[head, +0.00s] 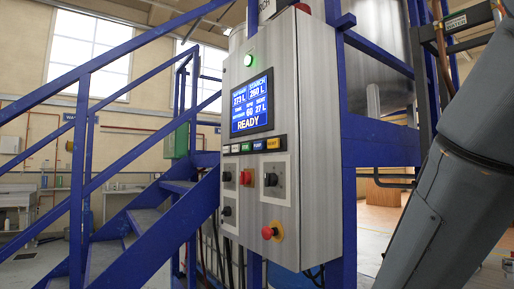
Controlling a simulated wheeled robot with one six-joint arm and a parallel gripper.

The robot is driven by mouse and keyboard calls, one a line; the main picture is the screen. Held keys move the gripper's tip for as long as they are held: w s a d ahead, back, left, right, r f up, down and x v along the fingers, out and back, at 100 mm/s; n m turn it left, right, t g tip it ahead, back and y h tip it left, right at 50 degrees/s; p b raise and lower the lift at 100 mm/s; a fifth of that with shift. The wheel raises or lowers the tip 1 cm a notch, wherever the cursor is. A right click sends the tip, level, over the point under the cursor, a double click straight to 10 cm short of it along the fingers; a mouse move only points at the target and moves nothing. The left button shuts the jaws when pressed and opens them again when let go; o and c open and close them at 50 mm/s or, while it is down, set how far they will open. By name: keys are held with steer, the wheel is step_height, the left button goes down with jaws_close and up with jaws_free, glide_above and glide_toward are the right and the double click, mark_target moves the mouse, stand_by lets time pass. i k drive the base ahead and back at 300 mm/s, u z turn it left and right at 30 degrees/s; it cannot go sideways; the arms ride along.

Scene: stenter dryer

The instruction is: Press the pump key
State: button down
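A grey control cabinet (312,130) stands in the middle of the head view. Its lit blue screen (252,105) reads READY at the bottom. Just under the screen is a row of small coloured keys, including a green key (246,147), a blue key (258,145) and a yellow key (273,143). The lettering on them is too small to read surely, so I cannot tell which is the pump key. My gripper is out of view; only a grey part of my arm shows at the right, apart from the cabinet in the picture.
Below the keys are a red button (246,178), black rotary knobs (270,180) and a red emergency stop (268,232). A green lamp (248,60) glows above the screen. Blue stairs with railings (150,235) stand left of the cabinet, and a blue post (349,200) stands at its right.

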mark_target(259, 146)
steer(key=z, duration=3.35)
steer(key=k, duration=1.7)
steer(key=u, duration=2.15)
